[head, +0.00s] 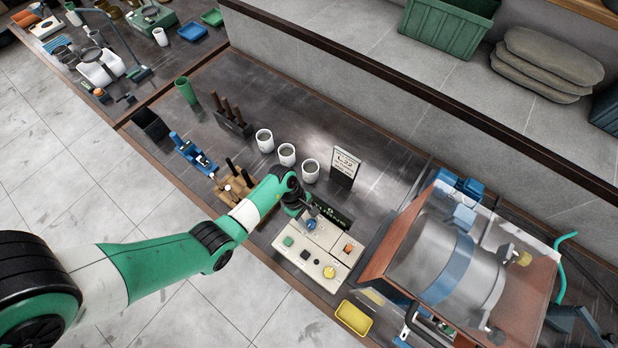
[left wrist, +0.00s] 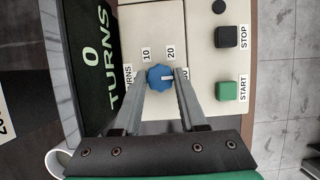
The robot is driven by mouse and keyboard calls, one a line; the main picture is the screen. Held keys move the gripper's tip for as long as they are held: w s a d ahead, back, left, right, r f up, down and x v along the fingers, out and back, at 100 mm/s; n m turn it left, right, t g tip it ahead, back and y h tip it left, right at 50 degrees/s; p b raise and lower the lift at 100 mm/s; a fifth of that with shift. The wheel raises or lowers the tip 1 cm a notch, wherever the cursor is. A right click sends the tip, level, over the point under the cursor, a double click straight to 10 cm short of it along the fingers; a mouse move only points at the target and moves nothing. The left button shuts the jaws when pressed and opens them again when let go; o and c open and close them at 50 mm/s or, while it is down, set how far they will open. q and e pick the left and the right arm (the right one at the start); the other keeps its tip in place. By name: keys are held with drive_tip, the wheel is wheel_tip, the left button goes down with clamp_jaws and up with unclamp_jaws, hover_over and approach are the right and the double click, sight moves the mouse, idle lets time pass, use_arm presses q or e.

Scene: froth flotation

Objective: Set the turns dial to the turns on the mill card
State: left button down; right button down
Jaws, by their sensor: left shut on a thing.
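The blue turns dial (head: 310,225) sits on the pale control panel (head: 318,243). In the left wrist view the dial (left wrist: 157,77) is between the two fingers of my left gripper (left wrist: 155,84), which is shut on it. Its white mark points right in that view, toward a label partly hidden by a finger; labels 10 and 20 show above. The dark display (left wrist: 92,60) reads 0 TURNS. My left gripper (head: 308,214) comes down on the panel from above. The mill card (head: 345,166) stands upright behind the panel; its small print is too small to read surely.
A green START button (left wrist: 227,91) and a black STOP button (left wrist: 227,37) are beside the dial. The mill drum (head: 430,258) in its clear housing stands right of the panel. Several white cups (head: 287,154) stand behind my left arm. A yellow tray (head: 353,318) lies in front.

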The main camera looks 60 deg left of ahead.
idle(0.3)
use_arm(q)
drive_tip(key=shift+c, duration=2.2)
unclamp_jaws()
drive_tip(key=p+v, duration=0.2)
drive_tip(key=v, duration=0.9)
drive_tip(key=shift+r+p, duration=0.3)
drive_tip(key=shift+r, duration=0.05)
